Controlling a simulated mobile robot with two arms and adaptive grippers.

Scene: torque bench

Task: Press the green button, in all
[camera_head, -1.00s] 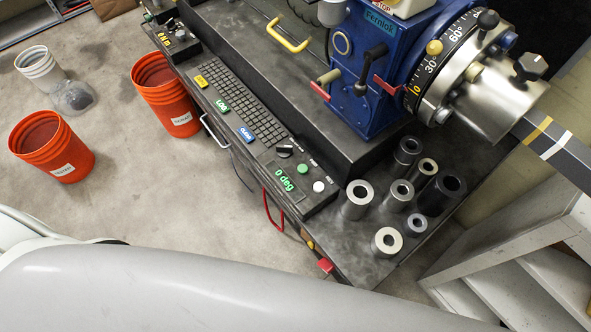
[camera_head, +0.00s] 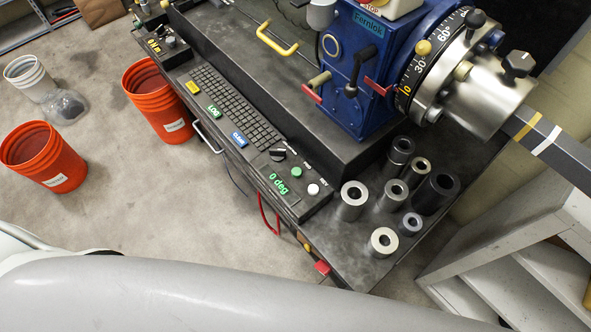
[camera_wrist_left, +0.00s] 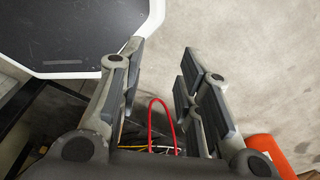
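The small round green button (camera_head: 296,172) is on the console panel of the dark bench in the head view. It sits above the green "0 deg" display (camera_head: 279,184), with a white round button (camera_head: 313,189) to its lower right and a black knob to its upper left. Nothing covers it. My left gripper (camera_wrist_left: 160,72) shows in the left wrist view with its fingers spread and nothing between the tips. A red looped handle or hose (camera_wrist_left: 161,120) shows beyond its base. Neither gripper shows in the head view, so their distance from the button cannot be told there.
A keyboard (camera_head: 237,107) with yellow, green LOG and blue keys runs along the bench. Several metal sockets (camera_head: 352,201) stand right of the panel. A blue machine (camera_head: 348,75) stands behind. Orange buckets (camera_head: 158,100) stand on the floor at left. White steps (camera_head: 510,240) stand at right.

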